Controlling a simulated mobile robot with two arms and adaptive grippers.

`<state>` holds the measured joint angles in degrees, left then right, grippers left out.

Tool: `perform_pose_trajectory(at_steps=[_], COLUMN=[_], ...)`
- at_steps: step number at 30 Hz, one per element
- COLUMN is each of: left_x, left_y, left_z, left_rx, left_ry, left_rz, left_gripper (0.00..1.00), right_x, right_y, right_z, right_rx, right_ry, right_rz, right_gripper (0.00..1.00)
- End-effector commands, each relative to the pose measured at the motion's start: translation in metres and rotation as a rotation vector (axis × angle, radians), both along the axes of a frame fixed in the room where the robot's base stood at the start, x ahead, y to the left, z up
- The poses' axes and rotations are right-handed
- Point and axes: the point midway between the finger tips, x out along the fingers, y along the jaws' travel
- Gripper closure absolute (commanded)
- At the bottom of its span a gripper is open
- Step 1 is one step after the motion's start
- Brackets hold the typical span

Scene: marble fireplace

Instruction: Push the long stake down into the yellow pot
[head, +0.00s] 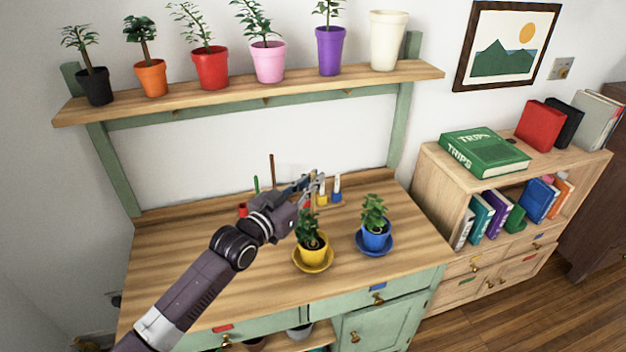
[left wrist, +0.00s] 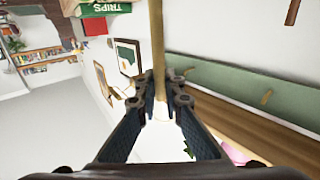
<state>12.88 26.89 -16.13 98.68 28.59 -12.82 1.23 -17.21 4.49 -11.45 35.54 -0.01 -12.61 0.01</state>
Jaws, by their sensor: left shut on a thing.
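The yellow pot (head: 313,255) stands on a yellow saucer (head: 314,269) on the wooden bench, with a leafy plant (head: 308,232) in it. My left gripper (head: 318,184) is above and behind this plant. In the left wrist view its fingertips (left wrist: 160,97) are shut on a long tan stake (left wrist: 157,40), which runs up out of the picture. The stake's lower end cannot be made out. My right gripper is not in view.
A blue pot (head: 376,238) with a plant stands right of the yellow pot. Behind the gripper are a thin brown stick (head: 272,170), a green one (head: 256,184) and coloured-handled tools (head: 337,190). A shelf (head: 220,90) with several pots spans above. The bench's left part is clear.

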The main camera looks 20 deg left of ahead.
Motion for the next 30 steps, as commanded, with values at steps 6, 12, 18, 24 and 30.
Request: perform_pose_trajectory(at_steps=[6,12,18,24,30], left_x=[0.0,0.0,0.0,0.0,0.0], left_y=[0.0,0.0,0.0,0.0,0.0], left_z=[-0.007,-0.013,-0.015,-0.015,-0.013], left_rx=[0.002,0.001,0.001,0.001,0.001], left_ry=[0.006,0.005,0.005,0.006,0.003], left_rz=[0.0,0.0,0.0,0.0,0.0], left_gripper=[1.0,1.0,1.0,0.87,0.72], right_x=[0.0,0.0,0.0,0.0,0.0], right_y=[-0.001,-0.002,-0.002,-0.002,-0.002], right_z=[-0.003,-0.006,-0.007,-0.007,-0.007], right_rx=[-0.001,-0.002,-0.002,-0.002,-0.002], right_ry=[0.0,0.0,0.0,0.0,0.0], right_rz=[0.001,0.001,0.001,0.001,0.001], right_gripper=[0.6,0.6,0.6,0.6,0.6])
